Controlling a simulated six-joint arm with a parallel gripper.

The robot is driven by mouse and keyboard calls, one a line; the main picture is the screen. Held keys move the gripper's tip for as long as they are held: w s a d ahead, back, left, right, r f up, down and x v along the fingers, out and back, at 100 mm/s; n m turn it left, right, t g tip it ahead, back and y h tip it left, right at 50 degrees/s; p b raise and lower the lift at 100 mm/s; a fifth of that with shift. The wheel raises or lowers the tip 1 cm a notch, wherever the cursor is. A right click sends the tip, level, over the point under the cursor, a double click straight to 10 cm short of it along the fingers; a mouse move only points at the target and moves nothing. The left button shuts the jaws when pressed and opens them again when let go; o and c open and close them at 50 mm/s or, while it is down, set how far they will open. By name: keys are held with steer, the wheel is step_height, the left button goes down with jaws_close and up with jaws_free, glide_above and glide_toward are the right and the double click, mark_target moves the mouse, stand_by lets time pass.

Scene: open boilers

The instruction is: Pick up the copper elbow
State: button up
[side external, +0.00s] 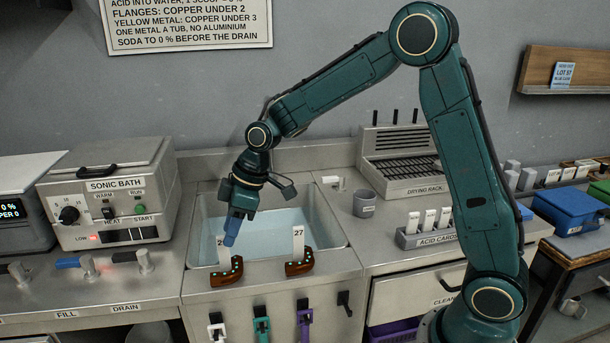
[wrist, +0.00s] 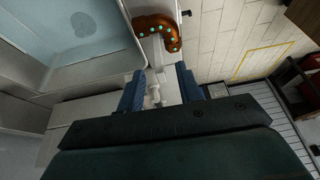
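Two brown copper elbows with green spots sit on the front rim of the sink: the left elbow (side external: 226,276) and the right elbow (side external: 300,267). Each has an upright white tag; the right tag (side external: 298,244) reads 27, and the left tag is partly hidden by my fingers. My gripper (side external: 231,239) points down just above the left elbow, apart from it. In the wrist view my gripper (wrist: 161,88) is open, its blue fingers apart with nothing clamped between them. One elbow (wrist: 158,30) shows beyond the fingertips; I cannot tell which from that view.
The sink (side external: 335,233) holds pale water behind the elbows. A sonic bath (side external: 110,195) stands at left. A grey cup (side external: 364,203), a drying rack (side external: 400,165) and acid cards (side external: 430,238) stand at right. Coloured tools hang on the counter front below.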

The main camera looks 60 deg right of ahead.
mark_target(226, 259)
steer(key=shift+f, duration=0.1)
steer(key=shift+x, duration=2.5)
steer(key=shift+s, duration=0.1)
steer(key=shift+d, duration=0.1)
jaws_close()
